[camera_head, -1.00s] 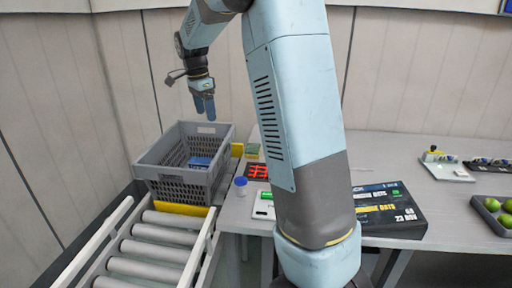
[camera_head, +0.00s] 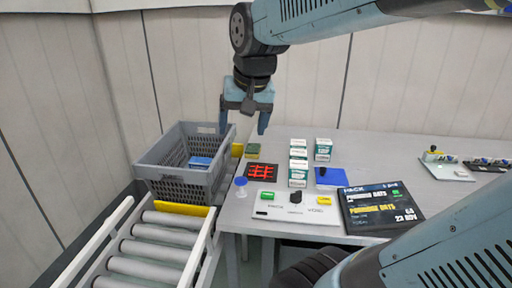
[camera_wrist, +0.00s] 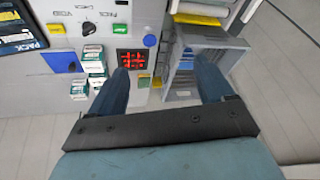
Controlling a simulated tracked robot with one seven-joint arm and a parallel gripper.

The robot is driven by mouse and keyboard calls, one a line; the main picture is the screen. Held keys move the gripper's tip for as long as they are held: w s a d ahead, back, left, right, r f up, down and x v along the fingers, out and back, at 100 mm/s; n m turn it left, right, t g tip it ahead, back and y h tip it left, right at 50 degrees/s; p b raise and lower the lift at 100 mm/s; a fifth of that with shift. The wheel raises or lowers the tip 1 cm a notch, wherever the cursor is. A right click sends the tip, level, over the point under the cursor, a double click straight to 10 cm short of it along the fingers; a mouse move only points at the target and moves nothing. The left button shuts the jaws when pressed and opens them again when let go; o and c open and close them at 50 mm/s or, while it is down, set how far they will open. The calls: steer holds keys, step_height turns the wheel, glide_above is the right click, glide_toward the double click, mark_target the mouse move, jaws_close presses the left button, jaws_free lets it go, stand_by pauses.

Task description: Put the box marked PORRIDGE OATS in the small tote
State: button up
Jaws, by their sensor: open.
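Several small white-and-green boxes stand on the table, among them a front one (camera_head: 298,178) in a short row and one (camera_head: 323,150) to its right. They also show in the wrist view (camera_wrist: 93,54). Their print is too small to read, so I cannot tell which is marked PORRIDGE OATS. A grey slatted tote (camera_head: 178,187) stands at the left by the rollers, with a blue item (camera_head: 200,162) inside. It also shows in the wrist view (camera_wrist: 212,37). My gripper (camera_head: 243,120) is open and empty, pointing down above the table's back left, between tote and boxes.
A panel (camera_head: 280,206) with green and yellow buttons and a black knob lies at the front. Right of it, a black display (camera_head: 382,208) reads PACK, PORRIDGE OATS. Rollers (camera_head: 150,250) run front left.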

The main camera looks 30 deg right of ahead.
steer(key=s+f+n+t, duration=0.1)
steer(key=s+f+n, duration=0.1)
steer(key=s, duration=0.4)
steer(key=shift+s+f+n, duration=0.35)
steer(key=shift+f+n, duration=0.05)
steer(key=shift+n, duration=0.3)
stand_by(1.3)
